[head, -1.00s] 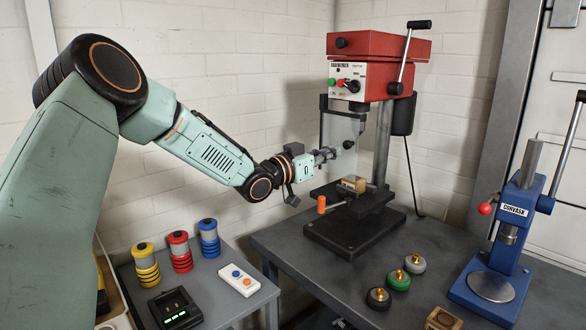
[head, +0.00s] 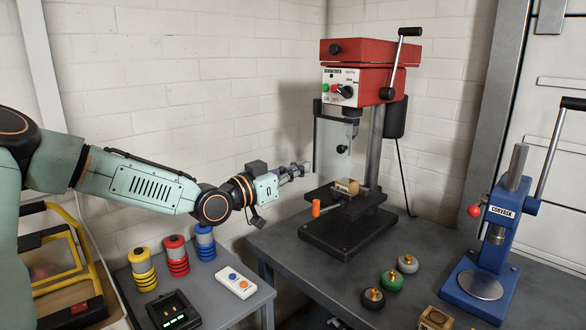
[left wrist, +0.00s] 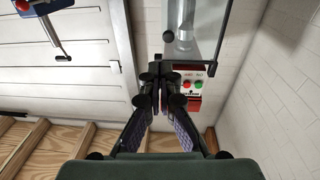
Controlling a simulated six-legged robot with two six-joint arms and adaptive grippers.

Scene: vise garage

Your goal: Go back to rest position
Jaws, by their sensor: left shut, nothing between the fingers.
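My left gripper (head: 304,168) is shut and empty. In the head view it is in the air just left of the red drill press (head: 362,72), near its clear guard (head: 332,146), and I see a small gap between them. In the left wrist view the fingers of the left gripper (left wrist: 160,80) meet in the middle, in front of the drill press's panel with green and red buttons (left wrist: 190,84). My left arm comes in from the left. My right gripper is not in view.
The drill press stands on a dark bench (head: 420,250) with a wooden block (head: 346,187) and an orange-handled part (head: 316,208). A blue arbor press (head: 488,240) stands right. Coloured ring stacks (head: 176,256), a white remote (head: 237,283) and a black charger (head: 174,312) sit on a lower table.

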